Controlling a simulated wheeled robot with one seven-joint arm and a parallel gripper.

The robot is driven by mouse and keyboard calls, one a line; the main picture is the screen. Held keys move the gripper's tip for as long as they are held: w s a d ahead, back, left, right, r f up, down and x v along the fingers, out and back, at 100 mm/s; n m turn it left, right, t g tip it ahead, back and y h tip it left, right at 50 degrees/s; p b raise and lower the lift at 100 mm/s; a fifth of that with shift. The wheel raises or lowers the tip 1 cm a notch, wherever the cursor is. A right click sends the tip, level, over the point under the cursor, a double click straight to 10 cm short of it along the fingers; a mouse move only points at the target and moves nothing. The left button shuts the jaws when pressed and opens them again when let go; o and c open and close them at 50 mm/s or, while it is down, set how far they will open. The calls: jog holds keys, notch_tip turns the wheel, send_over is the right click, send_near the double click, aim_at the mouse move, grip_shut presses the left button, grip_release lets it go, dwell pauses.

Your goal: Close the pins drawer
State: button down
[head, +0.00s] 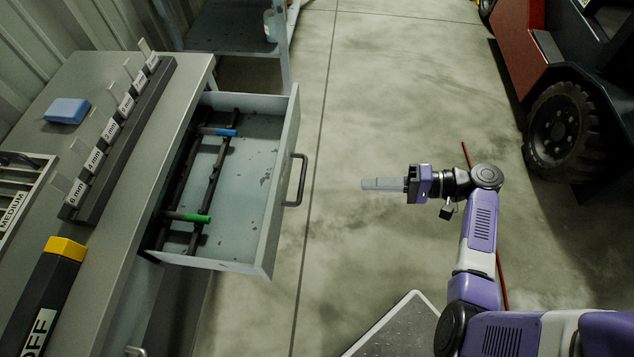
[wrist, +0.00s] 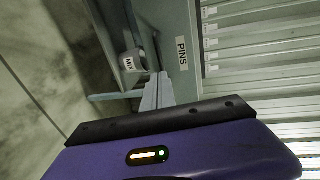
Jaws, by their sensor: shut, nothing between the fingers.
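The pins drawer (head: 285,155) is pulled open from the grey cabinet in the head view, its front panel facing right. It has a dark bar handle (head: 299,180) on that front. Inside lie dark rails with a blue-ended pin (head: 217,131) and a green-ended pin (head: 186,216). My gripper (head: 364,184) is shut and empty, to the right of the handle and apart from it, pointing left toward the drawer front. In the wrist view, a "PINS" label (wrist: 181,53) shows on a grey panel beyond the shut fingers (wrist: 157,88).
The cabinet top (head: 150,140) carries a row of size-labelled slots (head: 125,140), a blue block (head: 67,110) and a yellow-topped dark block (head: 62,250). A metal shelf unit (head: 235,30) stands behind. A vehicle wheel (head: 562,130) is at right. Floor between gripper and drawer is clear.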

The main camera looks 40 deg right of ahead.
aim_at(214, 179)
jog(key=p+x, duration=0.1)
jog(key=x, duration=1.2)
jog(key=shift+w+a+f, duration=0.2)
jog(key=shift+w+a, duration=0.05)
jog(key=shift+w+a, duration=0.1)
jog(key=r+b+x, duration=0.1)
jog(key=b+x, duration=0.1)
jog(key=x, duration=0.6)
jog(key=r+b+x, duration=0.2)
jog(key=b+x, duration=0.1)
jog(key=x, duration=0.6)
jog(key=r+b+x, duration=0.1)
jog(key=b+x, duration=0.2)
jog(key=x, duration=0.5)
jog(key=shift+w+a+r, duration=0.3)
jog(key=shift+w+a, duration=0.1)
jog(key=shift+a, duration=0.1)
jog(key=shift+w+a+r, duration=0.15)
jog(key=shift+w+r, duration=0.05)
jog(key=shift+a, duration=0.15)
